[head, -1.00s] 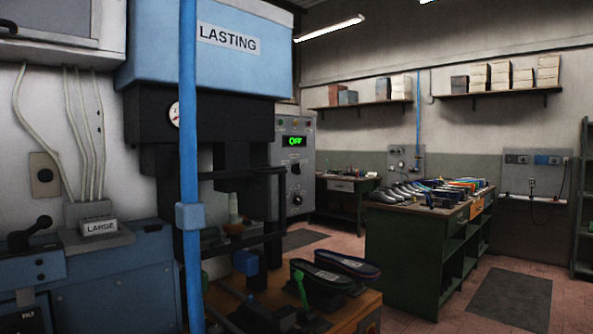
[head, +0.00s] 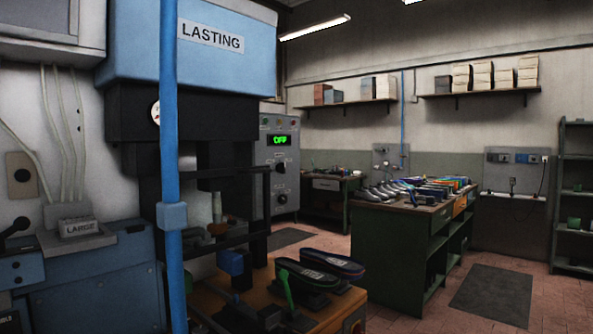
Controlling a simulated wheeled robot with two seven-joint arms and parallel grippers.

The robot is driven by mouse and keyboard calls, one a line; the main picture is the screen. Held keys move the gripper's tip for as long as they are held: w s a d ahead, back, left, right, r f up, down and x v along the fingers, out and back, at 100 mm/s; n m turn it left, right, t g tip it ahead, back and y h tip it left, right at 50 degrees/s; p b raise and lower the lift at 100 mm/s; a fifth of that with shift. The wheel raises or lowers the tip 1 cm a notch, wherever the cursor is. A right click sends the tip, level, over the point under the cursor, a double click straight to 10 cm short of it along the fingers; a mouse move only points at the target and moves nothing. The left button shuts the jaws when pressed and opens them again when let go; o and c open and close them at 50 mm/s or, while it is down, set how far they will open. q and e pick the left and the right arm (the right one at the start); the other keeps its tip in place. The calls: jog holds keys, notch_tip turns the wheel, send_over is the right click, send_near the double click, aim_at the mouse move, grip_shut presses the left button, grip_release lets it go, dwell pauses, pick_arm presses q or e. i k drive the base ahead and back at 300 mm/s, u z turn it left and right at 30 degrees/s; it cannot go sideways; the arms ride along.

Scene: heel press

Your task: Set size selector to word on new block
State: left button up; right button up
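A small block with the word "LARGE" (head: 82,228) sits on top of the blue cabinet (head: 92,280) at the left, below several pale cables. A control panel (head: 280,170) beside the lasting press has a green display reading "OFF" (head: 279,140) and dark round knobs (head: 281,168) below it. I cannot read any marks around the knobs. A black lever (head: 16,230) shows at the far left edge. Neither of my grippers is in view.
The blue "LASTING" press (head: 200,50) stands behind a blue vertical post (head: 170,150). Two dark shoe soles (head: 333,264) and a green lever (head: 286,288) are on the wooden table (head: 215,295). A green bench (head: 400,235) holds several shoe lasts. The tiled floor around the dark mat (head: 490,297) is clear.

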aim_at(280, 167)
jog(key=z, duration=1.4)
jog(key=i, duration=2.8)
jog(key=u, duration=3.75)
